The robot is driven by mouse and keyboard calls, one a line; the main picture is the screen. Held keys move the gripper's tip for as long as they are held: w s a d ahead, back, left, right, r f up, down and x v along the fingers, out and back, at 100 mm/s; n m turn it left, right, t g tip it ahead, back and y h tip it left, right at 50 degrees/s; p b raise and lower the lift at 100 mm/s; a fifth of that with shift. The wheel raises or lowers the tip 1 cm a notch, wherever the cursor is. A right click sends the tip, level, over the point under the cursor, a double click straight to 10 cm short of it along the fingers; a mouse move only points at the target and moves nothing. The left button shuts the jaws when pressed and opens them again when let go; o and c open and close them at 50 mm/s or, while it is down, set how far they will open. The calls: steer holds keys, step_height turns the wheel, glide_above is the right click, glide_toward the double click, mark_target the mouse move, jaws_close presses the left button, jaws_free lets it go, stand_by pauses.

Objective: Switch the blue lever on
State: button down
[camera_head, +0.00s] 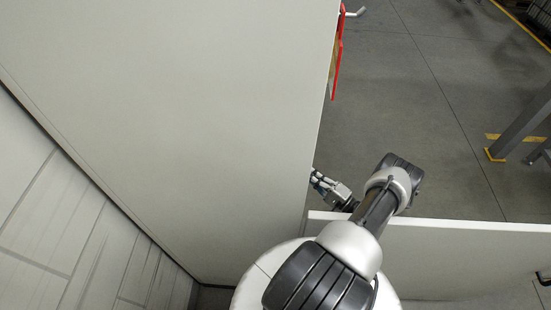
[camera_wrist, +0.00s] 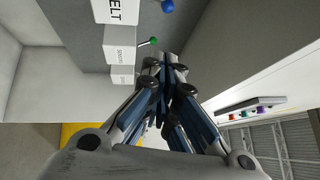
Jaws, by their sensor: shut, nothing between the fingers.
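The blue lever shows in the wrist view as a blue ball knob (camera_wrist: 167,6), cut by the top edge, beside a white block (camera_wrist: 115,10) whose visible lettering reads "ELT". Its on or off position cannot be told. My gripper (camera_wrist: 168,62) is shut and empty, its fingertips pointing towards the levers and apart from the blue knob. In the head view my gripper (camera_head: 319,178) is at the right edge of a large white cabinet (camera_head: 180,110). The blue lever is hidden in that view.
A green-knobbed lever (camera_wrist: 153,41) sits close to my fingertips, near smaller labelled white blocks (camera_wrist: 118,43). Several coloured buttons (camera_wrist: 252,111) line a panel at right. In the head view, a white low wall (camera_head: 450,240) stands beside my arm, with open grey floor (camera_head: 430,110) beyond.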

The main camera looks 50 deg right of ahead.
steer(key=w+a+r, duration=0.2)
steer(key=w+a, duration=0.1)
steer(key=w, duration=0.9)
steer(key=shift+w+a+r+b, duration=0.2)
steer(key=shift+w+b, duration=0.1)
steer(key=shift+b, duration=0.1)
steer(key=shift+w+r+n+g+p, duration=0.1)
steer(key=shift+r+n+g+p, duration=0.2)
steer(key=shift+p, duration=0.25)
